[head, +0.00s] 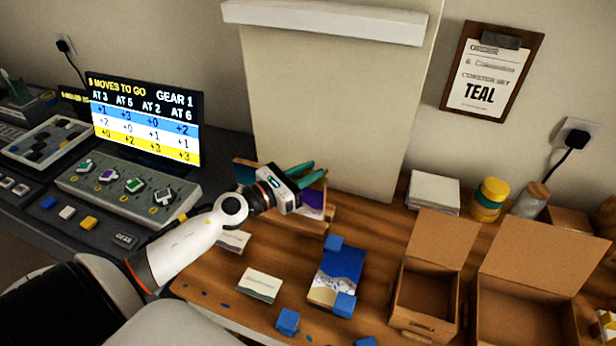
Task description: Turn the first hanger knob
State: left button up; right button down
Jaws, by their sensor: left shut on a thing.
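The grey knob panel (120,197) stands at the left, below the score screen. It carries a row of knobs: the leftmost knob (84,167), the second knob (108,175), the third knob (134,185) and the rightmost knob (163,196). No knob is labelled as a hanger knob that I can read. My left gripper (308,174) is right of the panel, away from the knobs, above the wooden bench. My right gripper is not in view.
Open cardboard boxes (423,305) stand at right. A clipboard (490,70) reading "TEAL" hangs on the wall.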

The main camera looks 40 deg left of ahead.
pick_arm(q)
jog(key=o, duration=1)
jog(key=shift+s+a+f, duration=0.1)
jog(key=shift+s, duration=0.15)
jog(key=b+v, duration=0.4)
jog(key=v, duration=0.7)
jog(key=shift+s+b, duration=0.25)
jog(key=shift+b, duration=0.1)
